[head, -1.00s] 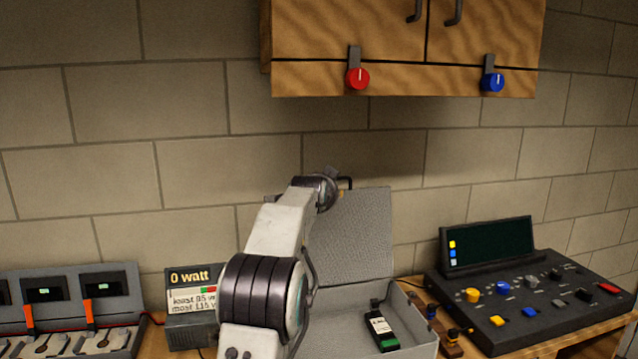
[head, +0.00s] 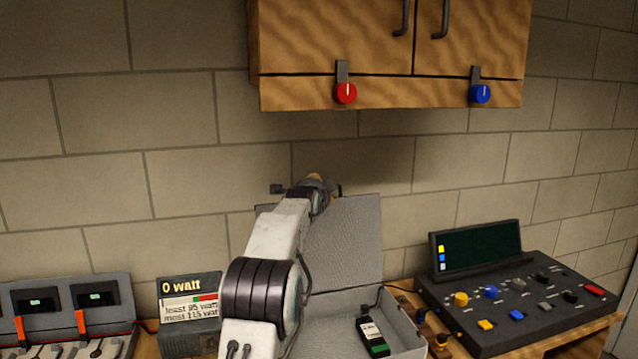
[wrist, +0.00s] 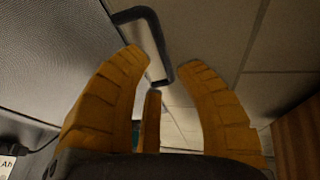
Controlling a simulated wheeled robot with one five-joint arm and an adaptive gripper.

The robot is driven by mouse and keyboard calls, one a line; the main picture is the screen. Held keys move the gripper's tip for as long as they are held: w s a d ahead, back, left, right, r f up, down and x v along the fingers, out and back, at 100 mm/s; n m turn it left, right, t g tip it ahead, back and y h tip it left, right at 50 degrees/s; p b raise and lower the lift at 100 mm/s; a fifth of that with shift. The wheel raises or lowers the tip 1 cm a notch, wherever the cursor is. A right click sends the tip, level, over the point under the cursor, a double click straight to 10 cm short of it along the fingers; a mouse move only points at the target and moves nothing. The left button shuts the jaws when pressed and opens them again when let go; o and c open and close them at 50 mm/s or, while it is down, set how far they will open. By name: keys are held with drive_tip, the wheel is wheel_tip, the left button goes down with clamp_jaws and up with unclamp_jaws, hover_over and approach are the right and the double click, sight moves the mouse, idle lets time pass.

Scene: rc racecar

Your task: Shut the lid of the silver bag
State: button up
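The silver bag (head: 403,338) stands open on the bench, with its grey textured lid (head: 348,243) raised upright against the wall side. My gripper (head: 324,182) is at the lid's top edge, partly hidden behind my own wrist. In the wrist view the lid (wrist: 50,50) fills the upper left, and its black handle (wrist: 160,45) reaches in between the yellow fingertips of my gripper (wrist: 161,65). The fingers are spread apart. I cannot tell whether any finger touches the handle.
A black device with a green label (head: 372,336) lies in the bag. A dark control console (head: 545,305) stands to the right. A watt display box (head: 188,340) and chargers (head: 65,300) are to the left. A wooden cabinet (head: 300,40) hangs above.

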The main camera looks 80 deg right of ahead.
drive_tip(key=shift+p+x, duration=1.85)
drive_tip(key=shift+p, duration=0.5)
drive_tip(key=shift+d+p, duration=0.4)
drive_tip(key=shift+f, duration=0.1)
drive_tip(key=shift+c, duration=0.3)
clamp_jaws()
